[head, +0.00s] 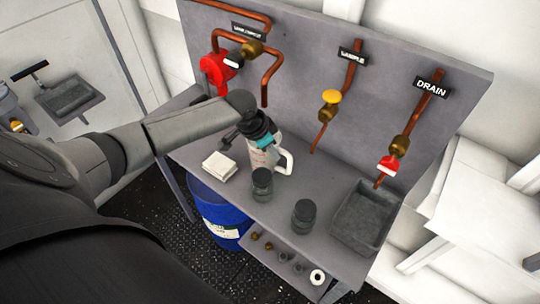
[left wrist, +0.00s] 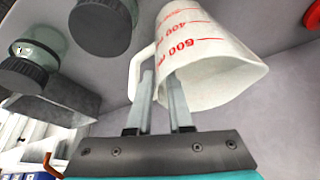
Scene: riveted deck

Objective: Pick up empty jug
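The jug (head: 259,158) is white with red markings and stands upright on the grey bench, its handle toward the right in the head view. In the left wrist view the jug (left wrist: 196,38) shows its red scale, rim and handle close up. My left gripper (head: 266,143) is at the jug's top, partly hiding it. In the left wrist view its two fingers (left wrist: 160,88) are apart at the rim beside the handle. I cannot tell whether they touch the jug. My right gripper is not in view.
Two dark-lidded jars (head: 262,183) (head: 304,215) stand in front of the jug. A white stack (head: 219,166) lies to its left, and a grey tray (head: 366,217) sits at the right end. A panel with copper pipes and valves (head: 330,98) rises behind. A blue drum (head: 219,209) stands below.

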